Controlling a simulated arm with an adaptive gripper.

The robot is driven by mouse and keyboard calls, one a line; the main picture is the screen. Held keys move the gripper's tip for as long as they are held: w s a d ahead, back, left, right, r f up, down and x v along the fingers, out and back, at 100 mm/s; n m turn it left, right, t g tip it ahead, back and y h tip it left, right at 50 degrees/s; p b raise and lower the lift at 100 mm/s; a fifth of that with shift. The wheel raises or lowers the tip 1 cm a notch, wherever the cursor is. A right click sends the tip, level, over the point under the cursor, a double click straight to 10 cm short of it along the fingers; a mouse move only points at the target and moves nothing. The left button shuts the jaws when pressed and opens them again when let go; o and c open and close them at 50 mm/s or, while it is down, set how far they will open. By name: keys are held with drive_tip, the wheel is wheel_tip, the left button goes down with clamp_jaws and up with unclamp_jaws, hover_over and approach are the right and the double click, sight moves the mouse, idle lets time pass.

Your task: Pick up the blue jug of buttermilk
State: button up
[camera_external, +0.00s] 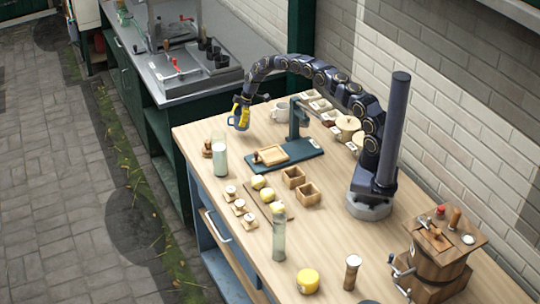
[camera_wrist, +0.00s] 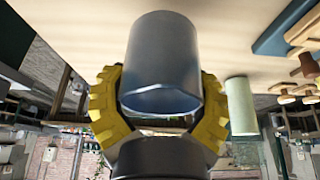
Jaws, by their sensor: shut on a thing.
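The blue jug (camera_wrist: 163,60) fills the upper middle of the wrist view, between the two yellow fingers of my gripper (camera_wrist: 160,112). In the external view my gripper (camera_external: 241,113) is at the far left end of the wooden table, shut on the small blue jug (camera_external: 238,123). The fingers hide part of the jug there, and its contents do not show. I cannot tell for sure whether the jug's base touches the table or hangs just above it.
A white mug (camera_external: 280,113) stands right of my gripper. A dark green press stand (camera_external: 290,155) and a milky glass bottle (camera_external: 220,158) are nearer the camera. Wooden boxes (camera_external: 308,194), yellow balls and a barrel churn (camera_external: 438,262) stand farther along the table.

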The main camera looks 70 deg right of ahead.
drive_tip(key=s+a+r, duration=0.4)
drive_tip(key=s+r, duration=0.4)
drive_tip(key=s, duration=0.3)
drive_tip(key=shift+s+a+r, duration=0.25)
drive_tip(key=shift+s+a, duration=0.05)
drive_tip(key=shift+a, duration=0.1)
idle(0.3)
drive_tip(key=shift+r, duration=0.1)
idle(1.4)
